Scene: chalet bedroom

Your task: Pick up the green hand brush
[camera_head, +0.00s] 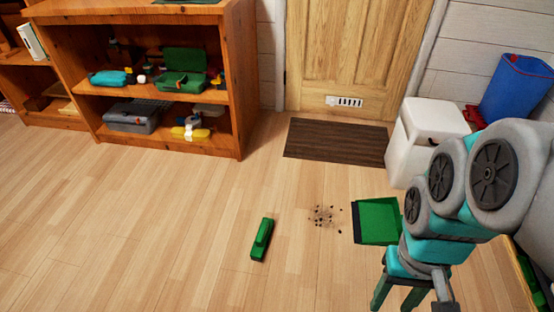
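The green hand brush (262,239) lies on the wooden floor near the lower middle of the head view, its length running roughly away from me. My arm comes in from the right and bends downward. The end of my arm, with my gripper (442,289), is low at the right, well apart from the brush. Its fingers are not clear, so I cannot tell whether they are open or shut. Nothing is seen touching the brush.
A green dustpan (377,221) lies right of a patch of dark debris (324,216). A brown doormat (336,141) lies before the door. A wooden shelf (168,146) stands at upper left, a white bin (420,135) at right. Floor around the brush is clear.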

